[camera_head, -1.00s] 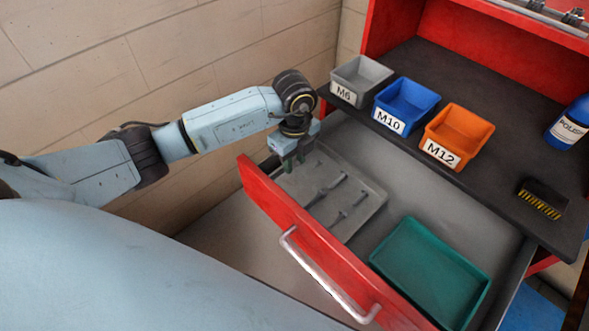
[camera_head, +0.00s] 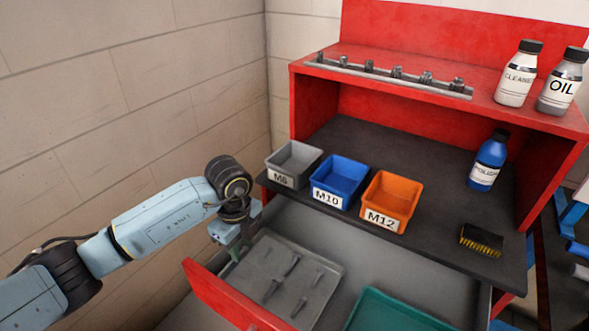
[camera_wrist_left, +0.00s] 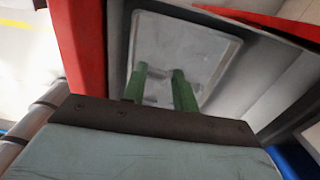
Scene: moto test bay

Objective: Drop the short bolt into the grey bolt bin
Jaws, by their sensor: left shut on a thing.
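The grey bolt bin (camera_head: 291,165), labelled M6, stands at the left end of the dark shelf and looks empty. My left gripper (camera_head: 236,254) is at the left edge of the grey tray (camera_head: 335,275) in the open drawer, in front of and below the bin. In the left wrist view its green fingers (camera_wrist_left: 158,85) are shut on a small grey thing, which I take for the short bolt (camera_wrist_left: 157,90); its shape is mostly hidden. Several bolts (camera_head: 281,280) lie in the tray. My right gripper is not in view.
A blue M10 bin (camera_head: 338,180) and an orange M12 bin (camera_head: 389,200) stand right of the grey bin. A brush (camera_head: 481,240) and blue bottle (camera_head: 489,162) are farther right. The red drawer front (camera_head: 225,298) and a green tray (camera_head: 395,315) are below.

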